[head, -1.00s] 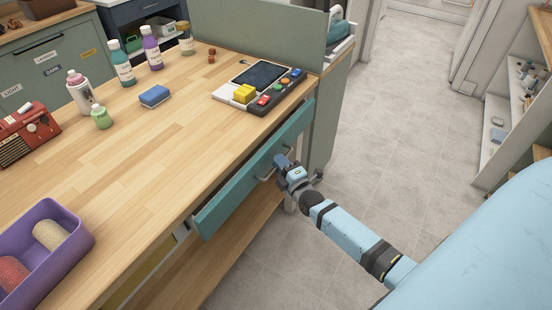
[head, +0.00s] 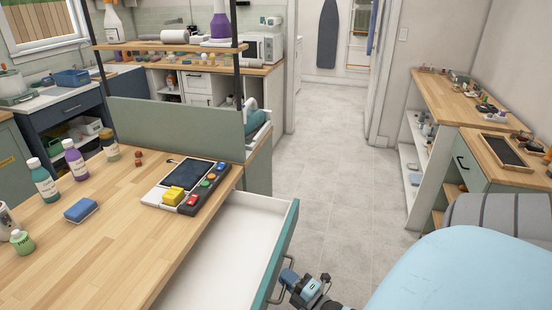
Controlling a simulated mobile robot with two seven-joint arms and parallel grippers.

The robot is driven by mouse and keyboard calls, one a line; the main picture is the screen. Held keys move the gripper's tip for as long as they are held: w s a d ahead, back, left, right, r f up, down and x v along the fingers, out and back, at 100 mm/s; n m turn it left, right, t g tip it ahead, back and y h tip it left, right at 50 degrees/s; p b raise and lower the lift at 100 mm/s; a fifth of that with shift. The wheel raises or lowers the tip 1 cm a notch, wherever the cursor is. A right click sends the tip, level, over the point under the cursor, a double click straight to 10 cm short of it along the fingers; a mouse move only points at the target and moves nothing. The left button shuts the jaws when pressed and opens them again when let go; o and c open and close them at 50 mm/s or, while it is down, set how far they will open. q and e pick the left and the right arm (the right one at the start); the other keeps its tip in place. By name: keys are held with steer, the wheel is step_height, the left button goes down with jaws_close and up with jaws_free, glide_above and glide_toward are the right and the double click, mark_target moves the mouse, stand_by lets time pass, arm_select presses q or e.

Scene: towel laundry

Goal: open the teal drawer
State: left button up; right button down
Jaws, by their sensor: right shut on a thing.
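The teal drawer (head: 283,252) is pulled well out from under the wooden counter (head: 125,215). Its white inside (head: 225,255) shows and looks empty in the part in view; its near end is cut off by the lower picture edge. My right gripper (head: 286,284) is at the drawer's outer front, shut on the metal handle (head: 284,268). My left gripper is not in view.
On the counter are a control panel (head: 205,187) with a tablet and coloured buttons, a blue sponge (head: 81,209) and several bottles. Grey tiled floor (head: 330,190) is open beyond the drawer. A wooden-topped cabinet (head: 500,170) stands at right.

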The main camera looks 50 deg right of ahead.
steer(key=shift+s, duration=0.15)
steer(key=c, duration=1.5)
jaws_free()
steer(key=shift+o, duration=0.2)
steer(key=shift+s, duration=0.1)
steer(key=s+f+b, duration=0.1)
steer(key=s+f, duration=0.1)
steer(key=s, duration=1.1)
steer(key=shift+s+f+b, duration=0.2)
steer(key=shift+b, duration=0.15)
steer(key=shift+a, duration=0.1)
